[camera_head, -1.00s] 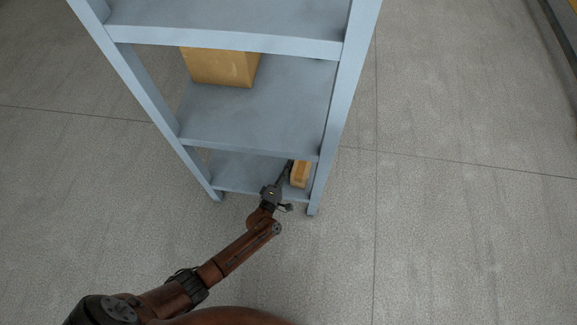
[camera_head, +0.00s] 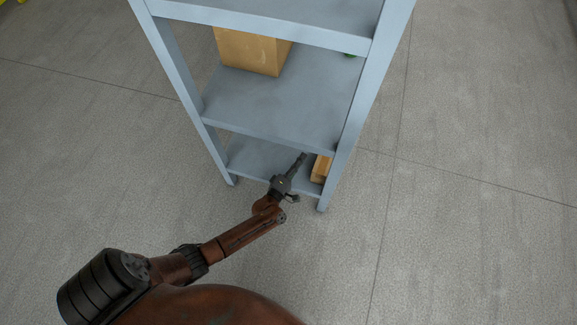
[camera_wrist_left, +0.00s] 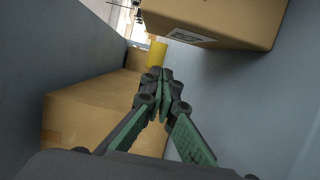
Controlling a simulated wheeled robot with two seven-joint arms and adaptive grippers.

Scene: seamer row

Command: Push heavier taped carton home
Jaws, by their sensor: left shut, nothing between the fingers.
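A small tan carton (camera_head: 321,168) sits on the bottom shelf of the blue-grey rack, at its right end, partly hidden by the right upright. My left gripper (camera_head: 303,157) reaches over that shelf just left of this carton, with its fingers shut and empty. In the left wrist view the shut fingers (camera_wrist_left: 165,75) point between a tan carton (camera_wrist_left: 100,108) at lower left and a labelled carton (camera_wrist_left: 225,18) at the top. Whether the fingers touch either carton is unclear. I cannot tell which carton is the heavier one. My right gripper is out of view.
A larger carton (camera_head: 250,52) stands on the middle shelf (camera_head: 275,105), its top hidden by the shelf above. The rack's right upright (camera_head: 362,105) is close to the gripper. A yellow object (camera_wrist_left: 157,52) shows beyond the fingers. The floor (camera_head: 470,240) around is clear.

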